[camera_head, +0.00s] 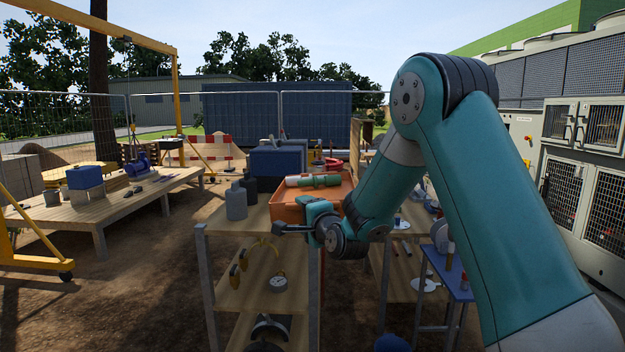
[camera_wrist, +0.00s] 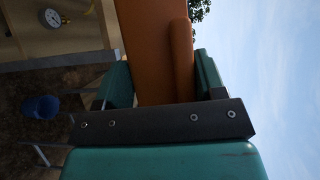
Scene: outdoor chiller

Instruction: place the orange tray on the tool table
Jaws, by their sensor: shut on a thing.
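The orange tray (camera_head: 286,211) is at the top of a wooden shelf unit in the head view, with a green and white cylinder (camera_head: 313,181) lying in it. My gripper (camera_head: 318,209) is at the tray's near side. In the wrist view the orange tray (camera_wrist: 150,40) lies between the two green fingers of my gripper (camera_wrist: 160,80), which is shut on its wall. Whether the tray rests on the shelf top or is held just above it, I cannot tell. I cannot tell which surface is the tool table.
A grey bottle (camera_head: 236,202) and a blue box (camera_head: 277,160) stand by the tray. The wooden shelf unit (camera_head: 255,291) holds a gauge (camera_head: 278,282). A long wooden table (camera_head: 113,205) stands left, a small blue table (camera_head: 447,275) right.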

